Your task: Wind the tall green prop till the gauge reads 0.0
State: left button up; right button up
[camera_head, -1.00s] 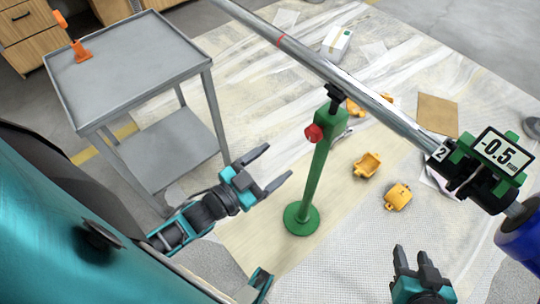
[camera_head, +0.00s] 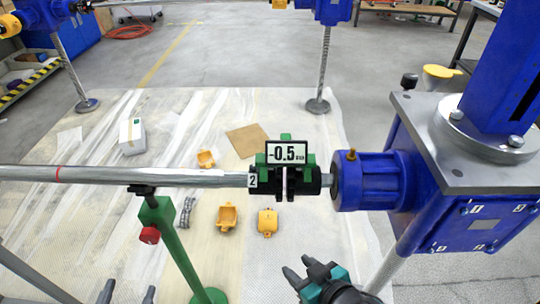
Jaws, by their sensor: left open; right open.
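The tall green prop (camera_head: 177,247) stands on the floor sheet under the long steel shaft (camera_head: 110,177). Its black head touches or nearly touches the shaft, and a red knob (camera_head: 149,235) sits near its top. The gauge (camera_head: 287,152) on the green and black clamp around the shaft reads -0.5. My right gripper (camera_head: 298,274) is open and empty, low in front of the gauge. My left gripper (camera_head: 127,294) shows only as dark fingertips at the lower left edge, open, left of the prop and apart from it.
A blue machine (camera_head: 430,200) with a grey top plate fills the right side, joined to the shaft. Yellow brackets (camera_head: 227,217), a white box (camera_head: 132,136) and a brown sheet (camera_head: 248,140) lie on the floor covering. Blue stands (camera_head: 325,62) are behind.

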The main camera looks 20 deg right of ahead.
aim_at(149, 240)
jog(key=shift+s+f, duration=0.1)
jog(key=shift+f, duration=0.05)
dwell(0.6)
pick_arm(q)
jog(key=w+d+m+b, duration=0.1)
jog(key=w+m, duration=0.1)
jog(key=w, duration=0.2)
jog(key=w+d+m+b, duration=0.1)
jog(key=w+d+m, duration=0.1)
jog(key=w, duration=0.1)
jog(key=w+d+m+b, duration=0.1)
jog(key=w+m, duration=0.1)
jog(key=w, duration=0.2)
jog(key=shift+w+d+f, duration=0.15)
jog(key=shift+w+d, duration=0.05)
jog(key=shift+w, duration=0.15)
jog(key=shift+w+d, duration=0.1)
jog(key=shift+w, duration=0.2)
pick_arm(e)
jog(key=shift+w+a+f+y, duration=0.3)
jog(key=shift+w+a+f, duration=0.15)
jog(key=shift+a, duration=0.25)
